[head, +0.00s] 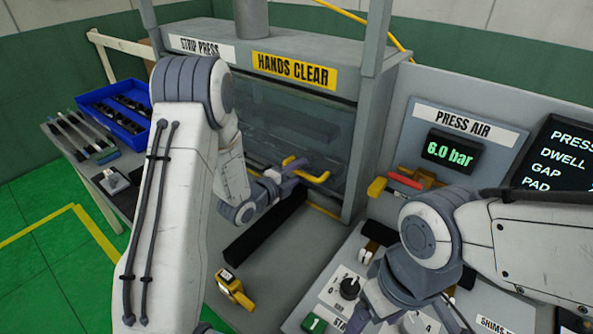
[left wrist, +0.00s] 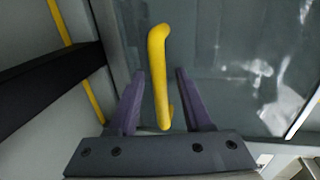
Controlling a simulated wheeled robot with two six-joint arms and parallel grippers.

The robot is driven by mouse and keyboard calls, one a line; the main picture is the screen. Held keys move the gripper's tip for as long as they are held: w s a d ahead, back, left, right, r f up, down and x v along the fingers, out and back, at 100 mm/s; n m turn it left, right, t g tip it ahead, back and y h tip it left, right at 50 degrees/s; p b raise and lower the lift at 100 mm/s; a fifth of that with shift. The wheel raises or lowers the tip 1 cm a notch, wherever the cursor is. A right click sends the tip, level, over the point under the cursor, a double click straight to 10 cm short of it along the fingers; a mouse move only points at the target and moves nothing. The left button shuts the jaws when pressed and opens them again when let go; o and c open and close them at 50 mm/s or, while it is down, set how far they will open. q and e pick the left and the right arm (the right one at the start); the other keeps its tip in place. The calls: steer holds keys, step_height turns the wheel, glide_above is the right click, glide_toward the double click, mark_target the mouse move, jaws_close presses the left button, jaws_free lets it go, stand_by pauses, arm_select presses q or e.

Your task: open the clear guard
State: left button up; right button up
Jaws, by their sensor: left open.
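The clear guard (head: 270,118) is a transparent panel on the front of the strip press, and it hangs down shut. Its yellow bar handle (head: 318,177) is near the guard's lower edge. In the left wrist view the handle (left wrist: 159,70) runs between the two purple fingers of my left gripper (left wrist: 160,90), with a gap on each side. In the head view my left gripper (head: 297,171) is at the handle, open and partly hiding it. My right arm reaches in from the right over the control panel; its fingertips are out of the frame.
A black bar (head: 266,226) lies on the bench before the guard. A yellow device (head: 235,289) stands near the front. A blue bin (head: 113,105) with dark parts is at the left. A control panel (head: 338,285) and PRESS AIR display (head: 450,150) are at the right.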

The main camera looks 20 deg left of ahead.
arm_select(q)
jaws_close()
stand_by(1.3)
